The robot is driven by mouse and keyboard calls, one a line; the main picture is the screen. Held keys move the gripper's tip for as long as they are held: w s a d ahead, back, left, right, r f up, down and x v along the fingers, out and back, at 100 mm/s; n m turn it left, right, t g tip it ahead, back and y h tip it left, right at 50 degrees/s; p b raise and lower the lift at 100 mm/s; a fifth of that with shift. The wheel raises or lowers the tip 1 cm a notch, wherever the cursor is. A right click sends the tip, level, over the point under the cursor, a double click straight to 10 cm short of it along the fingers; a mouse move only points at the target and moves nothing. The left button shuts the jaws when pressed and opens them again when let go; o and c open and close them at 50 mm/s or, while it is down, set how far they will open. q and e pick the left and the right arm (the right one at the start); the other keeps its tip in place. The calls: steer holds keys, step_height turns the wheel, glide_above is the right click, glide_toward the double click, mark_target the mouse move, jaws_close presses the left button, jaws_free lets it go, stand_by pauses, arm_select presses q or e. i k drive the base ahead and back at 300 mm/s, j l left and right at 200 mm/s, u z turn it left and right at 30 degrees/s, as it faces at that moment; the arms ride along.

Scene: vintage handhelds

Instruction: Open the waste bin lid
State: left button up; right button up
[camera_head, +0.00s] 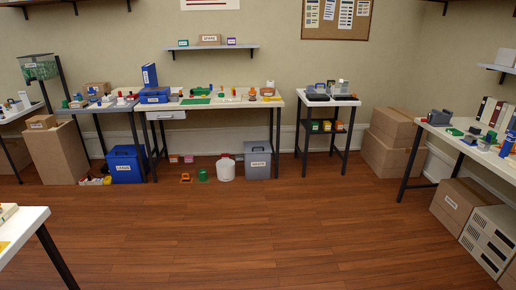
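A grey bin (258,163) with a white label stands on the wooden floor below the right end of the long back table; the print is too small to read for certain. Its top looks covered, with a dark handle-like shape on it, but the lid's exact state is hard to tell at this distance. A blue bin (126,167) with a white label stands on the floor further left. Neither of my grippers shows in the head view, and nothing is seen touching either bin.
A white bucket-like container (225,169), a green cup-like item (203,175) and an orange item (185,178) lie near the grey bin. A small table (345,101) stands to its right. Cardboard boxes (390,143) stand further right. The middle floor is clear.

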mark_target(257, 145)
steer(key=i+u, duration=0.3)
steer(key=i, duration=0.8)
steer(key=i+j, duration=0.1)
steer(key=i, duration=1.9)
steer(key=j+u, duration=0.05)
steer(key=j, duration=0.05)
